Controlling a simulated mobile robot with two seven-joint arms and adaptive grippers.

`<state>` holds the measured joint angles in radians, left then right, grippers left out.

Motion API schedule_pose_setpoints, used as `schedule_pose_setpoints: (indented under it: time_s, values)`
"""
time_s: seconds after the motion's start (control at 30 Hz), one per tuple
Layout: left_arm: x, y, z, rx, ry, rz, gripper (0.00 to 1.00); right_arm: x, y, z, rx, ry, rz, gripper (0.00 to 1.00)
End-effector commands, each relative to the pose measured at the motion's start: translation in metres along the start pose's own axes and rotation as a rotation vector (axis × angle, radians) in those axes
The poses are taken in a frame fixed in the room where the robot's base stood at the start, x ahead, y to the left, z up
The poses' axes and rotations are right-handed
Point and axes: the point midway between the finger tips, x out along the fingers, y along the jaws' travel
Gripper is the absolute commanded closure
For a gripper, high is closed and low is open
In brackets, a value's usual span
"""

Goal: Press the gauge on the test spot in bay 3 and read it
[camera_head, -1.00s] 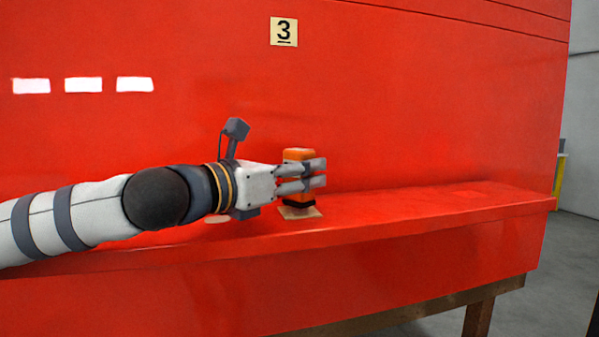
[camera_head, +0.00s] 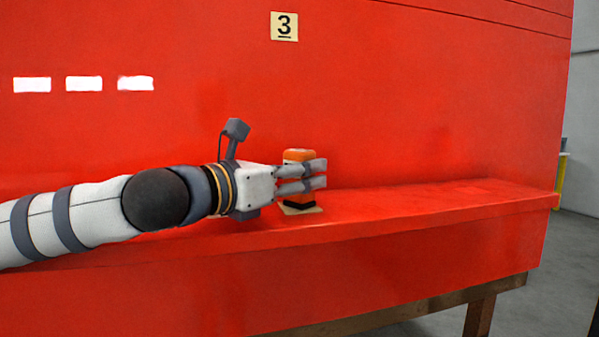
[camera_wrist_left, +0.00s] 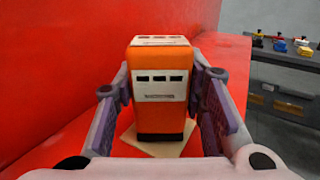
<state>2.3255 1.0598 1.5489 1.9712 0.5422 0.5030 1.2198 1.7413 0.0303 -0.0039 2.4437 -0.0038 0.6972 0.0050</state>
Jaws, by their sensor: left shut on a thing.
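The gauge is an orange block with a dark base (camera_head: 298,155), upright on the red ledge under the "3" sign (camera_head: 284,26). My left gripper (camera_head: 316,174) is shut on it, its fingers on either side. In the left wrist view the gauge (camera_wrist_left: 160,58) stands between the finger pads, with a pale panel of small dark windows; no reading is legible. The tan square test spot (camera_head: 312,211) lies under the gauge and also shows in the left wrist view (camera_wrist_left: 150,149). The gauge's base appears to be at the spot; I cannot tell if it is pressed. My right gripper is out of view.
The red ledge (camera_head: 440,205) is clear to the right of the gauge. A red wall with white marks (camera_head: 84,84) rises behind it. In the left wrist view a dark table (camera_wrist_left: 285,55) with several small coloured items stands to the right.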

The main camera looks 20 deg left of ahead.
Motion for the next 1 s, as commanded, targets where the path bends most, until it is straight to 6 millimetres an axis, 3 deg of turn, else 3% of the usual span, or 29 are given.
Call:
schedule_pose_setpoints:
  time_s: [0.87, 1.0]
  values:
    - [0.0003, -0.0003, -0.0059, -0.002, 0.004, -0.001, 0.95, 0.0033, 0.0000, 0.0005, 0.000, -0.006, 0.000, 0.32]
    - [-0.0003, -0.0007, 0.0038, 0.000, 0.002, -0.001, 0.95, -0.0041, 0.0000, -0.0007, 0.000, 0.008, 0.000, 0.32]
